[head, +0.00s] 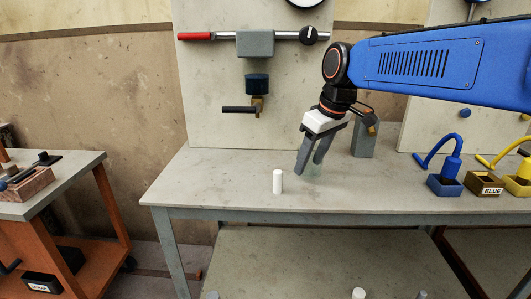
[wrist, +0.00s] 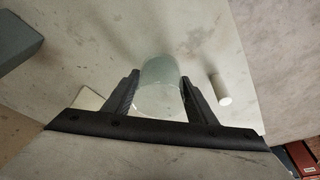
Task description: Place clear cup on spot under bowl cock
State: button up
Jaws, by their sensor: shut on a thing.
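The clear cup (head: 315,172) is pale and see-through, between the fingers of my gripper (head: 309,168) at or just above the bench top. In the wrist view the cup (wrist: 159,84) sits between both dark fingers, and my gripper (wrist: 158,98) is shut on it. I cannot tell whether its base touches the bench. The bowl cock (head: 257,88), with a blue body, brass outlet and black lever, is on the upright panel, left of and behind the cup. No marked spot under it is clear in the head view.
A white cylinder (head: 278,181) stands left of my gripper; it also shows in the wrist view (wrist: 220,89). A grey block (head: 365,138) stands behind right. Blue (head: 445,184) and yellow (head: 516,184) items are farther right. The bench below the cock looks clear.

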jog(key=w+a, duration=0.1)
jog(key=a, duration=0.2)
jog(key=w+a, duration=0.2)
jog(key=a, duration=0.1)
jog(key=w+a, duration=0.2)
jog(key=a, duration=0.1)
jog(key=shift+w, duration=0.15)
jog(key=shift+w+a+f, duration=0.25)
jog(key=shift+w+a, duration=0.15)
jog(key=shift+a, duration=0.2)
jog(key=shift+w+a+f, duration=0.2)
jog(key=shift+w+a, duration=0.15)
jog(key=shift+a, duration=0.2)
jog(key=shift+f, duration=0.3)
jog(key=o, duration=1.1)
jog(key=shift+f, duration=0.1)
jog(key=shift+c, duration=0.2)
jog(key=v, duration=1.2)
jog(key=shift+s, duration=0.15)
